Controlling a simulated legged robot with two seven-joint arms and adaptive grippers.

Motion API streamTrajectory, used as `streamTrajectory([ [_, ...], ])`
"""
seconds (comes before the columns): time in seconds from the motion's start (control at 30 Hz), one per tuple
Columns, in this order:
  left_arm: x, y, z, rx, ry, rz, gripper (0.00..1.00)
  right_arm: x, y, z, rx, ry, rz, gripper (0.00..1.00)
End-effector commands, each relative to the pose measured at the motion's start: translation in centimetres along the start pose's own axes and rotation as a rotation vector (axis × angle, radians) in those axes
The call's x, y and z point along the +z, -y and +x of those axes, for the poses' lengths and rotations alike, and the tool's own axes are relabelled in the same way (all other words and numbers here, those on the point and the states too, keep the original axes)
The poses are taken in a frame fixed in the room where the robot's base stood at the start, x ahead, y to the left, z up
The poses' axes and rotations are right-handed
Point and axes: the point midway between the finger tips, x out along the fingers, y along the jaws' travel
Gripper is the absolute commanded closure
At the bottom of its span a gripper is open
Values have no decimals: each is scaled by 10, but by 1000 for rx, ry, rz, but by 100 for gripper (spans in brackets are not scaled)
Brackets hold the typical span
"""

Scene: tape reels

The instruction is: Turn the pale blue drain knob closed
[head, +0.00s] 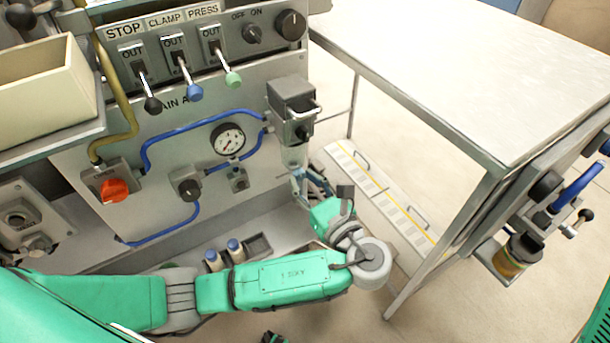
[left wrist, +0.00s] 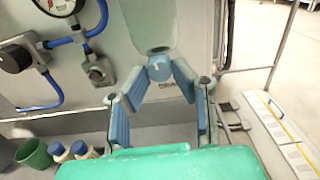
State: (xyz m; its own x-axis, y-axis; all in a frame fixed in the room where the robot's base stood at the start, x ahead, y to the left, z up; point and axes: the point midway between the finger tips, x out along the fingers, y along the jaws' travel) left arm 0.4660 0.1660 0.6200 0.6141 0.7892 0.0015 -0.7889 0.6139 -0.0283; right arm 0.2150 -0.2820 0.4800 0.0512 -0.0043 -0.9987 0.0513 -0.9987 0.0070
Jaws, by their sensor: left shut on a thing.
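The pale blue drain knob (left wrist: 158,68) sits under the cloudy bowl of the filter unit, in front of a partly covered label. My left gripper (left wrist: 160,82) reaches up to it from below, with its blue-padded fingers on either side of it, shut on the knob. In the head view my left gripper (head: 300,182) is just below the clear bowl (head: 293,157); the knob is hidden there by the gripper.
The gauge (head: 228,139), blue hose, red knob (head: 114,190) and levers are on the panel. Two blue-capped bottles (head: 235,250) stand in the trough near my left arm; a green cup (left wrist: 34,155) is beside them. A steel table (head: 470,70) stands at the right.

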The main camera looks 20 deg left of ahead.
Motion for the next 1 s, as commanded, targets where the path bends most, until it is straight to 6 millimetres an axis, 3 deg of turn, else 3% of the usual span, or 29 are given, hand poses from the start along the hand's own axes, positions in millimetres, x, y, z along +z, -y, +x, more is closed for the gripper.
streamTrajectory([
  [0.1, 2, 1, -1, -2, -3, -73, 100, -1, 0, -12, 0, 0, 0, 60],
  [0.47, 0, 1, -1, -3, -2, -111, 100, -1, 0, -12, 0, 0, 0, 60],
  [0.5, 0, 1, -1, -3, -2, -111, 71, -1, 0, -12, 0, 0, 0, 60],
  [0.53, 0, 1, -1, -3, -2, -111, 60, -1, 0, -12, 0, 0, 0, 60],
  [0.87, 0, 0, -2, -2, -2, -110, 58, 0, 0, -12, 0, -1, 0, 60],
  [1.0, -1, 1, -13, -3, -4, -110, 58, 1, 0, -12, 0, -2, 0, 60],
])
